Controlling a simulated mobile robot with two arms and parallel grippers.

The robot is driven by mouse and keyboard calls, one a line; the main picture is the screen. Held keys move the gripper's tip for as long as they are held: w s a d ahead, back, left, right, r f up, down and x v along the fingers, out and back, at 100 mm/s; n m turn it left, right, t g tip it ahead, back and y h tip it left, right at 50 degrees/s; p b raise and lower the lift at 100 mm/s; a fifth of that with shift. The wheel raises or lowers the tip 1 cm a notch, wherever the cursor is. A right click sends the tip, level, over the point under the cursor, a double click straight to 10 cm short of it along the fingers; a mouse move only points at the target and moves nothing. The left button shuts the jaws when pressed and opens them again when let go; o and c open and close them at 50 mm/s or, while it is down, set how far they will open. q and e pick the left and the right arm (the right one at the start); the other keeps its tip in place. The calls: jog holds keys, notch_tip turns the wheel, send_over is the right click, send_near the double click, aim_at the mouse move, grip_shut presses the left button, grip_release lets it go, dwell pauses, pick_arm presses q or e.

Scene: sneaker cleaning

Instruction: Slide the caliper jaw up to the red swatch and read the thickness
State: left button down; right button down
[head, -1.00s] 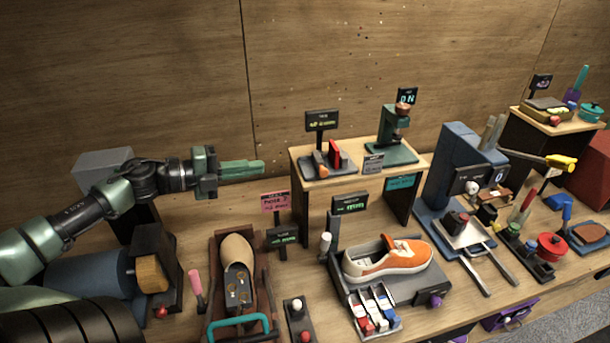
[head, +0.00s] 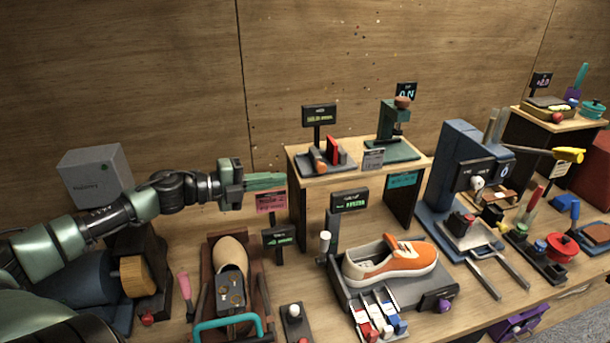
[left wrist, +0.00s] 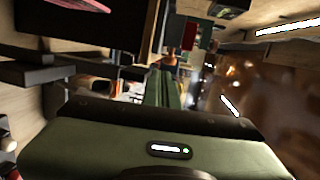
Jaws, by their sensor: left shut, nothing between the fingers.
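The red swatch (head: 332,149) stands upright on a dark caliper base (head: 344,169) on the raised wooden shelf. An orange-and-grey jaw piece (head: 318,162) is to its left; I cannot tell whether they touch. A dark readout (head: 319,116) stands behind them, its green text too small to read. My left gripper (head: 280,181) is shut and empty, its green fingers pointing right at the shelf's left end, apart from the caliper. The fingers also show in the left wrist view (left wrist: 161,88), with a red patch (left wrist: 189,36) beyond, possibly the swatch. My right gripper is not in view.
A green press-like stand (head: 392,140) is on the shelf's right. A pink sign (head: 271,204) stands just below my left fingers. An orange sneaker (head: 400,262) and a tan shoe form (head: 231,253) are on the bench below. The wooden wall is behind.

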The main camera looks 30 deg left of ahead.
aim_at(305, 183)
pick_arm(q)
jog(key=shift+r+p+x, duration=0.2)
jog(key=shift+p+x, duration=0.05)
jog(key=shift+x, duration=0.8)
jog(key=shift+r+p+x, duration=0.25)
jog(key=shift+p+x, duration=0.05)
jog(key=shift+x, duration=0.75)
jog(key=shift+r+p+x, duration=0.2)
jog(key=shift+p+x, duration=0.05)
jog(key=shift+x, duration=0.85)
jog(key=shift+w+d+f+p, duration=0.15)
jog(key=shift+w+d+p, duration=0.2)
jog(key=shift+w, duration=0.25)
